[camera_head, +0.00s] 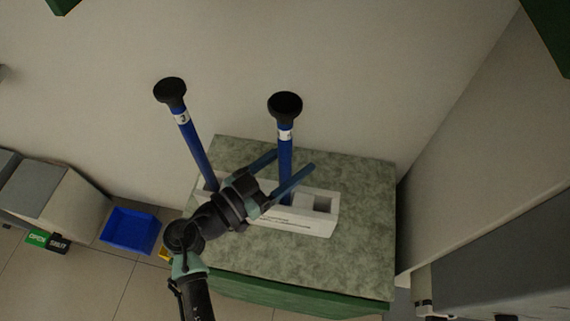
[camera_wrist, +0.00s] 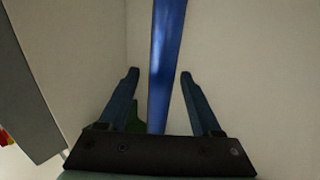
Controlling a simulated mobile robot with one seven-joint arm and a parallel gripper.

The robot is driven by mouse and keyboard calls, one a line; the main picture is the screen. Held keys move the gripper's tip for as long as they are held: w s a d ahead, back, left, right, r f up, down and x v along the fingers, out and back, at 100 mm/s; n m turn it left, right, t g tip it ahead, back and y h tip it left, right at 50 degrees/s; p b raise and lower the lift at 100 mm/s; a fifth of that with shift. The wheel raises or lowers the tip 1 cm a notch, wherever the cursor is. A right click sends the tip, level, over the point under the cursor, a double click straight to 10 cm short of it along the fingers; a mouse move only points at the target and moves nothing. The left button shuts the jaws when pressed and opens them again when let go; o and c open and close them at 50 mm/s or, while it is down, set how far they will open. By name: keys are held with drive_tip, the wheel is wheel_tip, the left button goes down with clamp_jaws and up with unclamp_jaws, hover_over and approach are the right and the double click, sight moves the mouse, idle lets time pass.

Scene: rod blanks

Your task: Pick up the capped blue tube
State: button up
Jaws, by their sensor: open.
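Two blue tubes with black caps stand upright in a white holder (camera_head: 318,221) on a green stone-look tabletop. The right tube (camera_head: 285,152) has a white label under its cap. The left tube (camera_head: 192,146) leans a little in the picture and has a white label marked with a dark character. My gripper (camera_head: 295,160) is open, with its blue fingers on either side of the right tube. In the wrist view, this tube (camera_wrist: 166,60) runs between the two open fingers, with a gap visible on each side. My gripper hides part of the holder.
The tabletop (camera_head: 365,200) is clear to the right. A blue bin (camera_head: 130,230) and green and black signs (camera_head: 47,241) are at the lower left. A wall stands behind the table.

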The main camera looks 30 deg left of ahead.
drive_tip(key=shift+x, duration=0.9)
drive_tip(key=shift+c, duration=0.3)
clamp_jaws()
